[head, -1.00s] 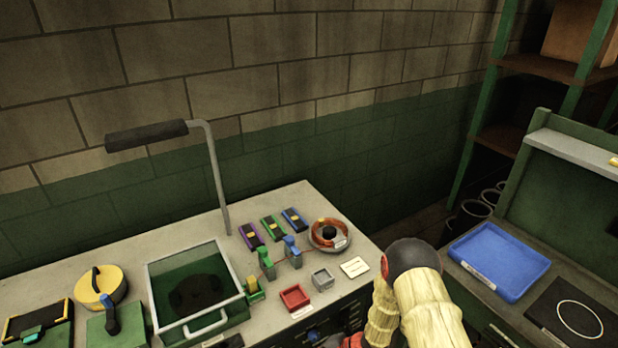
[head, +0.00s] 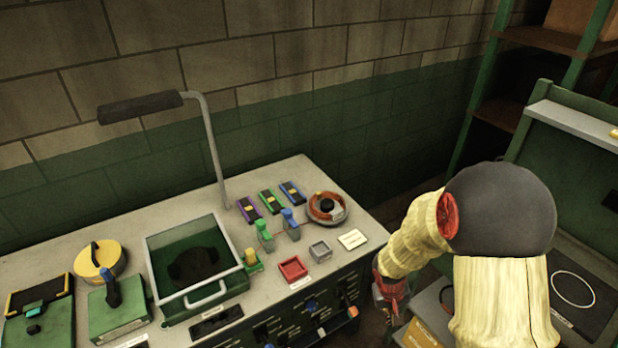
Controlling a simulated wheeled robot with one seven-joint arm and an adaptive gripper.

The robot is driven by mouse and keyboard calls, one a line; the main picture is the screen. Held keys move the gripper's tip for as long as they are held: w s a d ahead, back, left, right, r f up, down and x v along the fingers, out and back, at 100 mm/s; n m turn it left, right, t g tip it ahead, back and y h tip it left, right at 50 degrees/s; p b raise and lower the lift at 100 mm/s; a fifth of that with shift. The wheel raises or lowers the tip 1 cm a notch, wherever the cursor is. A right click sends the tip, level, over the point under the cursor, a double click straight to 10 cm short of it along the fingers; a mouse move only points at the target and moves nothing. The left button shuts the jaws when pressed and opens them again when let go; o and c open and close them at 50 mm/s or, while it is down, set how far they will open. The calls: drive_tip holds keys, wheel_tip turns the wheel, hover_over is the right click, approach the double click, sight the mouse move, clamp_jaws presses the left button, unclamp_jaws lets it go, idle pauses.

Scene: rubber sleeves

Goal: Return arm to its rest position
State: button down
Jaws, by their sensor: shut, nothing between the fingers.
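My arm (head: 505,290), in pale yellow ribbed sleeves with a dark round elbow, fills the lower right of the head view. It bends at the elbow, and its forearm reaches left and down to the front right corner of the workbench. My gripper (head: 391,305), small and partly seen at the forearm's end below a red cuff, hangs beside the bench's front. It is shut and holds nothing. Its fingertips are hard to make out.
A second bench with a ring-marked black plate (head: 573,290) stands right, behind my arm. Shelving (head: 505,110) stands behind.

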drive_tip(key=s+a+r+t+b, duration=0.1)
drive_tip(key=s+r, duration=0.4)
drive_tip(key=r, duration=0.5)
drive_tip(key=s+a+r+t+y+b, duration=0.1)
drive_tip(key=s+a+r+t, duration=0.1)
drive_tip(key=s+r, duration=0.4)
drive_tip(key=s+a+r+t+y+b, duration=0.1)
drive_tip(key=s+r, duration=0.5)
drive_tip(key=r, duration=0.8)
drive_tip(key=shift+a+r+m+t, duration=0.4)
drive_tip(key=shift+a+t, duration=0.2)
drive_tip(key=shift+a, duration=0.05)
drive_tip(key=shift+s, duration=0.1)
